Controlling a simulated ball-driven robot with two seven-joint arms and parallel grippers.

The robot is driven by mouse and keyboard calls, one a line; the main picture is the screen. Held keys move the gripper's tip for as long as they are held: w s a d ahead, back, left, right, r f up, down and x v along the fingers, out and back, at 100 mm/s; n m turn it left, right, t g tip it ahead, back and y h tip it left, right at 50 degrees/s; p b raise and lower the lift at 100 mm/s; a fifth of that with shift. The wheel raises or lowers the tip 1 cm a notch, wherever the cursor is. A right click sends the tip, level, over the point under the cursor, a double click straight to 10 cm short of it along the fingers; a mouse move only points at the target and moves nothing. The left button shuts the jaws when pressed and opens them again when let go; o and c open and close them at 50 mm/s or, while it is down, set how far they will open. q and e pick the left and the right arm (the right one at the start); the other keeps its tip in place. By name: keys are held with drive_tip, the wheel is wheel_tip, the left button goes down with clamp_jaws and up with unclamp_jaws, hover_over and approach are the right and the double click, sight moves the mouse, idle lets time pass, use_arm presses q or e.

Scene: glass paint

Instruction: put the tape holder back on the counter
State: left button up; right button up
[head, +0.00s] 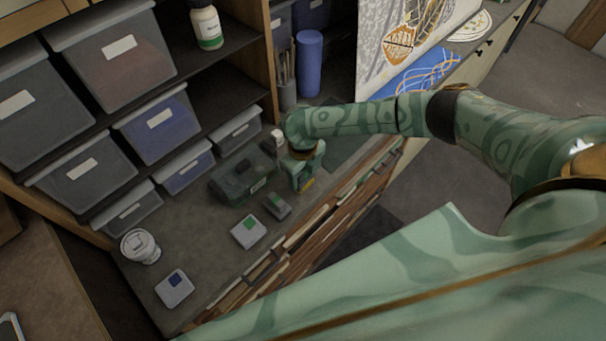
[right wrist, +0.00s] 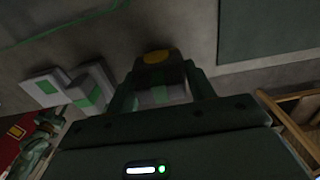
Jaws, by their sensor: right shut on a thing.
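My right gripper (head: 304,178) is over the counter's front edge, at the near right of the dark green case. It is shut on a small grey thing with a green patch and a yellow end, which I take to be the tape holder (right wrist: 162,93). In the right wrist view it sits between the fingers of my right gripper (right wrist: 160,85). In the head view the gripper mostly hides it; only a yellow bit (head: 307,184) shows. I cannot tell whether it touches the counter (head: 215,262). My left gripper is not in view.
On the counter are the dark green case (head: 242,176), a small dark block with a green top (head: 277,206), a green-marked box (head: 248,232), a blue-marked box (head: 174,289) and a white tub (head: 140,247). Storage bins (head: 158,124) fill the shelves behind. Bare counter shows between the boxes.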

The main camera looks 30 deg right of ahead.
drive_tip(key=shift+f, duration=0.45)
drive_tip(key=o, duration=1.1)
drive_tip(key=shift+r, duration=0.1)
wheel_tip(320, 180, up, 12)
drive_tip(key=shift+f+p, duration=0.1)
drive_tip(key=shift+p, duration=0.2)
